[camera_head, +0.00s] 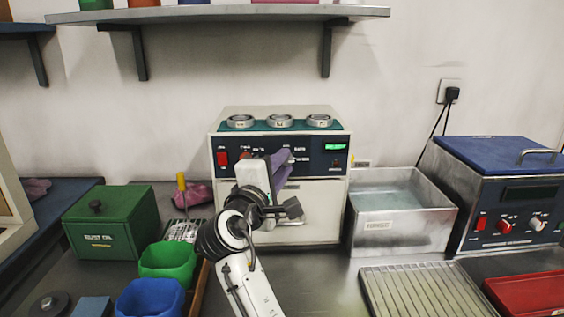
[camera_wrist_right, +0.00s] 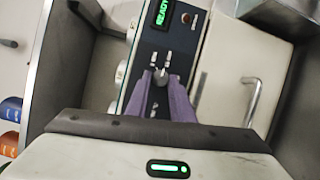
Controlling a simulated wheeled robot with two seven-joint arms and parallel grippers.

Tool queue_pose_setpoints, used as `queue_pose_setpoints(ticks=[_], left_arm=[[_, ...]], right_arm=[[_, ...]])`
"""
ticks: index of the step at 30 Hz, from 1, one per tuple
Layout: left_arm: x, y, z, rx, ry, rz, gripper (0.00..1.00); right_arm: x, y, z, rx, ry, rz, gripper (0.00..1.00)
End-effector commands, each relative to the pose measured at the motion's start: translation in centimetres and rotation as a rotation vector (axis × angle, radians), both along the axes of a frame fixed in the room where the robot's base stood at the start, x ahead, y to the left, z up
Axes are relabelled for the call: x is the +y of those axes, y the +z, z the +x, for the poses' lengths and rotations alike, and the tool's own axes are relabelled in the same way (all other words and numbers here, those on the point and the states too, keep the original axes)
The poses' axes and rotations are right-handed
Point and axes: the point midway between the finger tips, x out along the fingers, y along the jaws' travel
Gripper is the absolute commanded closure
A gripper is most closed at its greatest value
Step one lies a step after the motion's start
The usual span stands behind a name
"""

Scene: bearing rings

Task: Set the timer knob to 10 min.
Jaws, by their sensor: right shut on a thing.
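The timer knob (camera_wrist_right: 161,74) is a small grey knob on the dark panel of the cream heater box (camera_head: 318,205). Marks show around it in the right wrist view, but they are too small to read, so its setting cannot be told. My right gripper (camera_wrist_right: 161,82) has purple fingers shut on the knob from both sides. In the head view the right gripper (camera_head: 283,158) reaches the panel and hides the knob. My left gripper is not in view.
Several metal rings (camera_head: 280,121) sit on top of the heater. A steel basin (camera_head: 400,227) and a blue-lidded machine (camera_head: 500,190) stand to the right. A green box (camera_head: 110,222), green bin (camera_head: 168,262) and blue bin (camera_head: 150,300) stand left. The heater's door handle (camera_wrist_right: 252,102) juts out beside the gripper.

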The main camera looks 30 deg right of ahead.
Motion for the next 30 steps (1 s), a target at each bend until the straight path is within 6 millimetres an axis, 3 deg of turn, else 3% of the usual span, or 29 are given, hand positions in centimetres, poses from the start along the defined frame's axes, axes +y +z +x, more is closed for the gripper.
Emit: queue_pose_setpoints(ticks=[9,24,25,28,30], left_arm=[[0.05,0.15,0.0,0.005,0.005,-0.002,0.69],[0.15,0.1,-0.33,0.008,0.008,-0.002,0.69],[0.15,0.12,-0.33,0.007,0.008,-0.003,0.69],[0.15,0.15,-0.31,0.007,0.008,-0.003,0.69],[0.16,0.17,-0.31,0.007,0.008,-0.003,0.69]], right_arm=[[-0.06,0.14,-0.06,-0.057,-0.002,0.095,1.0],[-0.09,0.1,-0.06,-0.066,-0.003,0.111,1.0],[-0.09,0.1,-0.06,-0.066,-0.003,0.111,0.77],[-0.08,0.1,-0.06,-0.066,-0.002,0.109,0.6],[-0.07,0.11,-0.05,-0.066,-0.002,0.109,0.6]])
